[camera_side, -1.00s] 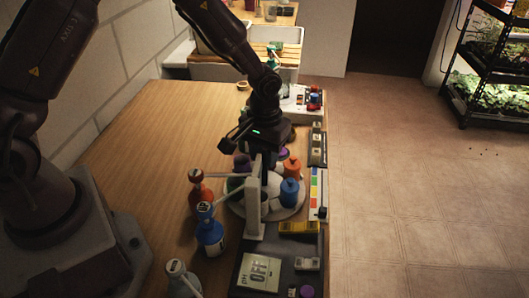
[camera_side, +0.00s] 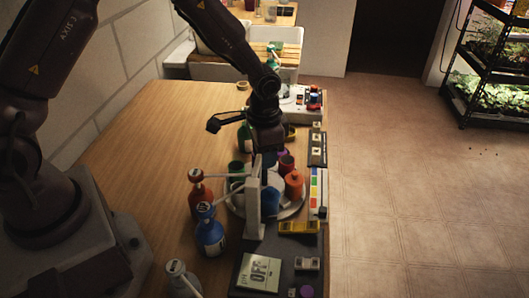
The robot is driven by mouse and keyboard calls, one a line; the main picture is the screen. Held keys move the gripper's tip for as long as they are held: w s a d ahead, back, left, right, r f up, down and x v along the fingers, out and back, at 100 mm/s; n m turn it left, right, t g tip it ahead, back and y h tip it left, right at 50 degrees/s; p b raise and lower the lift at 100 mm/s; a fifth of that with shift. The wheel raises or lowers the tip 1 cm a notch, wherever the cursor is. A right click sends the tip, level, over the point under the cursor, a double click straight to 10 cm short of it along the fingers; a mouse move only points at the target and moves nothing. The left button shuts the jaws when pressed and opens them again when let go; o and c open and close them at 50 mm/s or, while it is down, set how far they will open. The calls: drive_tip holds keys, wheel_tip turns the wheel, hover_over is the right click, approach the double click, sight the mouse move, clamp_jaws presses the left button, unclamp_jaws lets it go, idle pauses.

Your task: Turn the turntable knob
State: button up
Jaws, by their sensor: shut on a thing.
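The turntable (camera_side: 236,203) is a round pale disc near the bench's right edge, with several small coloured containers on it. An orange bottle (camera_side: 293,186) stands at its right, a blue one (camera_side: 268,201) at the front, a green one (camera_side: 236,171) at the back left and a dark red one (camera_side: 286,165) at the back right. My gripper (camera_side: 267,158) points down over the middle of the disc and is shut on the turntable knob. The knob and my fingertips are mostly hidden by the containers and a white post (camera_side: 253,205).
Red-capped (camera_side: 199,195) and blue (camera_side: 210,235) bottles stand close left of the turntable. A pH meter (camera_side: 260,272), a yellow device (camera_side: 298,227) and a colour chart (camera_side: 314,187) lie at the front and right. The bench's left part (camera_side: 150,140) is clear.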

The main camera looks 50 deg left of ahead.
drive_tip(key=shift+m, duration=1.6)
drive_tip(key=o, duration=0.9)
drive_tip(key=shift+r, duration=0.1)
wheel_tip(320, 180, up, 13)
drive_tip(key=shift+f, duration=0.1)
